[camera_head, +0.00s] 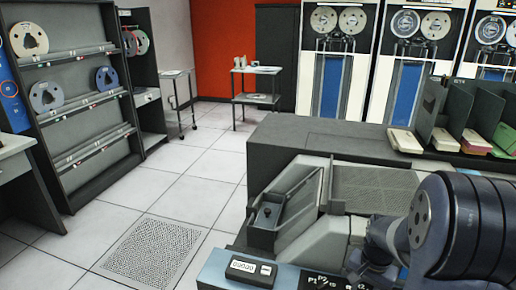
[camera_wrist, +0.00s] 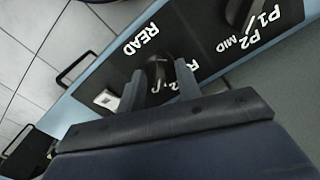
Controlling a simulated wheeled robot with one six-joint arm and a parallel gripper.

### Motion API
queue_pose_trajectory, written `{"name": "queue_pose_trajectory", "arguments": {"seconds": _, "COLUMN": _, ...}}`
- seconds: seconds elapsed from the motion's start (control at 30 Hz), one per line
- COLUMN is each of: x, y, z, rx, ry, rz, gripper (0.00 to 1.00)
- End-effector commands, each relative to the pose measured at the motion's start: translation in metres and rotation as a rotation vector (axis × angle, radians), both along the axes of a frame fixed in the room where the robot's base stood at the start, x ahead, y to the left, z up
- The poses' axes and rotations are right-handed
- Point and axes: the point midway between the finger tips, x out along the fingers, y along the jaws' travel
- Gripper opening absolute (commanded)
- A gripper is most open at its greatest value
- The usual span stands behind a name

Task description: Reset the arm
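My arm (camera_head: 465,225) reaches in from the right in the head view and is bent low over the blue-edged control panel (camera_head: 215,268). My gripper (camera_wrist: 158,72) shows in the wrist view with its two fingers apart. A dark rotary knob (camera_wrist: 156,82) on the panel lies between the fingers, and a gap seems to show on each side of it. I cannot tell how far the fingertips are above the panel. In the head view the fingertips are hidden behind my arm.
A small counter (camera_head: 250,269) sits on the panel. Behind it are a card hopper (camera_head: 278,215) and a dark cabinet top (camera_head: 315,135) with card trays (camera_head: 407,141). A reel shelf (camera_head: 75,105) stands left. Tape cabinets line the back. The tiled floor (camera_head: 195,175) is clear.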

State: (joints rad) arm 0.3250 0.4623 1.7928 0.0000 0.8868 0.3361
Motion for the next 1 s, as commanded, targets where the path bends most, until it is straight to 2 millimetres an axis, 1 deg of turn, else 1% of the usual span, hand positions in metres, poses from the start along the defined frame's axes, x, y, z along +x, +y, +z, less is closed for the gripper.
{"name": "queue_pose_trajectory", "arguments": {"seconds": 1.0, "x": 0.0004, "y": -0.0002, "z": -0.0008, "rx": -0.001, "ry": -0.002, "rz": 0.815, "gripper": 0.33}}
